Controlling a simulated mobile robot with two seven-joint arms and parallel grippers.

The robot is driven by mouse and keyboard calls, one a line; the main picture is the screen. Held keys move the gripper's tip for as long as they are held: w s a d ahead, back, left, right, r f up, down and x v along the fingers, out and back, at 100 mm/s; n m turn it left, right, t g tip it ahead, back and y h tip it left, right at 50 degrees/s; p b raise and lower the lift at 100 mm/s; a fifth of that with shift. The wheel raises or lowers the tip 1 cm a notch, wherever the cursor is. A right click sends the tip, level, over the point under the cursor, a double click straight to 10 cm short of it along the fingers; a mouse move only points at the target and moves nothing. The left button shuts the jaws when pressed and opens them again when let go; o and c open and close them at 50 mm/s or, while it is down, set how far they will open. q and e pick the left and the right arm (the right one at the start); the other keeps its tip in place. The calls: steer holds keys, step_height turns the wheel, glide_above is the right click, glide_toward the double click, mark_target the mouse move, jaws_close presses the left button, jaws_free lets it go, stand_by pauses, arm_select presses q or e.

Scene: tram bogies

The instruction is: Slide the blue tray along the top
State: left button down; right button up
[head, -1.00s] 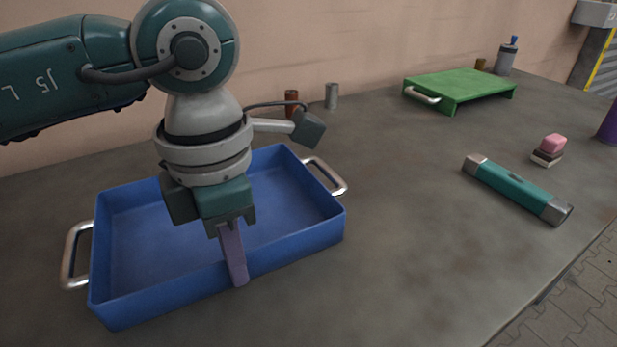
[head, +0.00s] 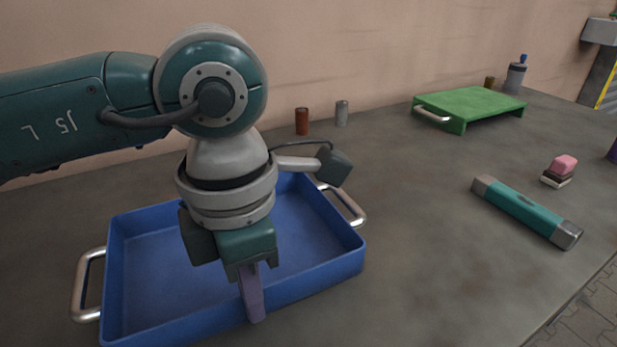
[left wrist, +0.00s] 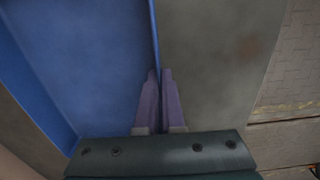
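The blue tray (head: 325,276) is a shallow open box with a silver handle at each end, standing on the grey worktop at the lower left of the head view. My left gripper (head: 255,318) points down at its near long wall, with purple fingers. In the left wrist view the fingers (left wrist: 160,74) sit close together, one on each side of the tray's thin wall (left wrist: 153,32), and look shut on it. The inside of the tray appears empty where visible; my arm hides part of it. My right gripper is not in view.
On the worktop (head: 420,270) to the right lie a teal bar with silver ends (head: 525,211) and a stacked pink block (head: 561,168). A green raised platform (head: 470,103), small brown (head: 302,121) and grey (head: 341,113) cylinders and a bottle (head: 515,77) stand near the wall.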

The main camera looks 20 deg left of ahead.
arm_select(q)
steer(key=shift+s+d+p, duration=0.4)
steer(key=shift+s+d, duration=0.6)
steer(key=shift+d, duration=0.15)
steer(key=shift+s+d+p, duration=0.4)
steer(key=shift+s+d, duration=0.55)
steer(key=shift+d, duration=0.2)
steer(key=shift+s+d+p, duration=0.45)
steer(key=shift+s+d, duration=1.3)
steer(key=shift+d, duration=0.3)
steer(key=c, duration=1)
jaws_free()
steer(key=shift+o, duration=0.2)
